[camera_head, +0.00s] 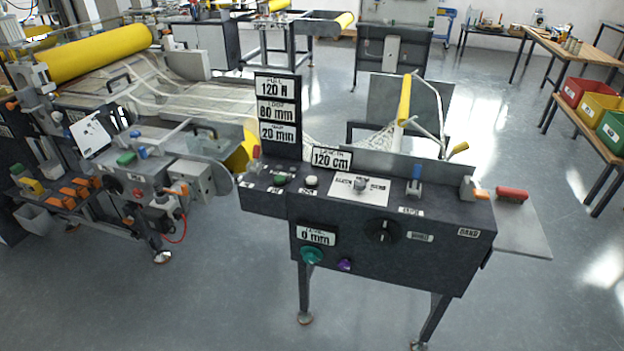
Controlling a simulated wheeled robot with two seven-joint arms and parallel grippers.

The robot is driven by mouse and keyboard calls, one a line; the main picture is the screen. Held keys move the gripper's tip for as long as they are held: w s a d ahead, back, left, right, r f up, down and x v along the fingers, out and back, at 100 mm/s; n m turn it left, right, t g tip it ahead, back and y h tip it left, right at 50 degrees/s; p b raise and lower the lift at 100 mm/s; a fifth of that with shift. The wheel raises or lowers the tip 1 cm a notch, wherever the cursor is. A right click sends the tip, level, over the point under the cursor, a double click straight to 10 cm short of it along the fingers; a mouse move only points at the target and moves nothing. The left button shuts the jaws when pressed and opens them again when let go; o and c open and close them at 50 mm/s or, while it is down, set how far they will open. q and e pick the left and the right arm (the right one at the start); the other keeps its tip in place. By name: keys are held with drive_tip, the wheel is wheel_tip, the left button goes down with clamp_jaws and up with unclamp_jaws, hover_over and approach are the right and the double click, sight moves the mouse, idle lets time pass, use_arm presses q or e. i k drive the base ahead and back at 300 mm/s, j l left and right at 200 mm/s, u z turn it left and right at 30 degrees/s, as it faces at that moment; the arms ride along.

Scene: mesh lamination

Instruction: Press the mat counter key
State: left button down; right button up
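A dark control console (390,250) stands on legs right of the middle. Its top has a green button (280,180), a pale button (312,182) and a grey knob (360,184) on a white label plate. Its front has a teal round knob (312,256), a small purple button (345,265) and a black dial (382,231). The small labels are too blurred to tell which one is the mat counter key. Neither of my grippers is in view.
A sign post (278,115) on the console shows 120 N and mm readings. A display (316,235) reads 0 mm; another (331,158) reads 120 cm. A machine with a yellow roll (98,55) stands left. Coloured bins (599,106) are right. Floor in front is clear.

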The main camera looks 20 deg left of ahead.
sight(311, 179)
drive_tip(key=i+l+u, duration=0.15)
drive_tip(key=i+l, duration=0.15)
drive_tip(key=i+l+u, duration=0.15)
drive_tip(key=i+l, duration=0.15)
drive_tip(key=i+l+u, duration=0.15)
drive_tip(key=i+l, duration=0.15)
drive_tip(key=l, duration=0.2)
drive_tip(key=i+l+u, duration=0.15)
drive_tip(key=l, duration=0.3)
drive_tip(key=i+l+u, duration=0.15)
drive_tip(key=i+l, duration=0.2)
drive_tip(key=l, duration=0.1)
